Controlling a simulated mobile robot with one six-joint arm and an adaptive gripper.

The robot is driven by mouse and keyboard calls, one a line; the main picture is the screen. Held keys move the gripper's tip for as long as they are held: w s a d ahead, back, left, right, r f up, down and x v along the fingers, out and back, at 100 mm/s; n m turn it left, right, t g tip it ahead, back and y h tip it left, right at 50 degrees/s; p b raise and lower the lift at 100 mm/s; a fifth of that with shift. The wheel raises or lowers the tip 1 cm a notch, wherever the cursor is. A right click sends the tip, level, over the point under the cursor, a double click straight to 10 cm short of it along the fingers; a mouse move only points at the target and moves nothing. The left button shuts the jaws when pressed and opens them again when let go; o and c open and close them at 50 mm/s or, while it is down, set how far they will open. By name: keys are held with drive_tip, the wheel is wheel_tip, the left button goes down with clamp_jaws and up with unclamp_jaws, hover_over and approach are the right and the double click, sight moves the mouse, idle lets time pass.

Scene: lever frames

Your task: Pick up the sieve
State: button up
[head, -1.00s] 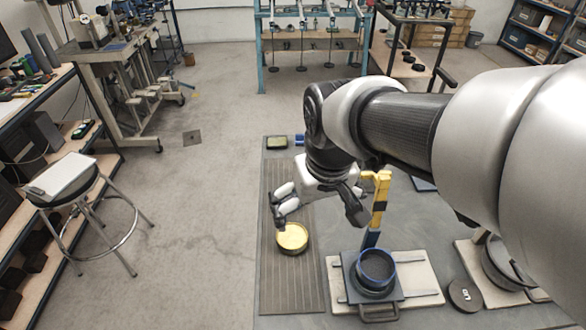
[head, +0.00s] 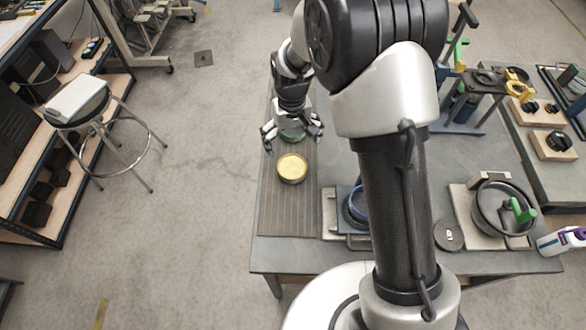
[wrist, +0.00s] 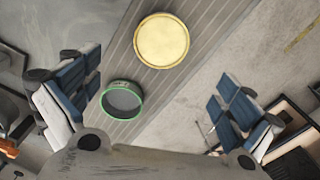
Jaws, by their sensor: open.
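A round sieve with a green rim (wrist: 122,99) and a grey face lies on the ribbed strip; in the head view its green side (head: 293,136) shows between my fingers. A round, yellow-faced, sieve-like pan (head: 292,168) sits on the same strip, nearer my base; it also shows in the wrist view (wrist: 162,40). I cannot tell which one the task names. My gripper (head: 293,142) is open, pointing down over the green-rimmed sieve, with its fingers spread to either side. In the wrist view, nothing is held between the blue finger pads (wrist: 158,98).
A blue-rimmed round vessel (head: 354,205) stands on a plate, partly hidden by my arm. A large dark pan (head: 490,212) and a dark disc (head: 448,236) lie on the right. Bare floor and a stool (head: 80,100) are left of the table (head: 300,257).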

drive_tip(key=b, duration=0.1)
hover_over(292, 171)
drive_tip(key=f, duration=0.7)
drive_tip(key=shift+w+f, duration=0.2)
drive_tip(key=shift+w, duration=0.1)
drive_tip(key=shift+s+f+b, duration=0.15)
drive_tip(key=shift+f+b, duration=0.25)
drive_tip(key=shift+f, duration=0.95)
drive_tip(key=shift+s+f+b, duration=0.1)
drive_tip(key=shift+f+b, duration=0.3)
drive_tip(key=shift+f, duration=0.95)
drive_tip(key=c, duration=1.3)
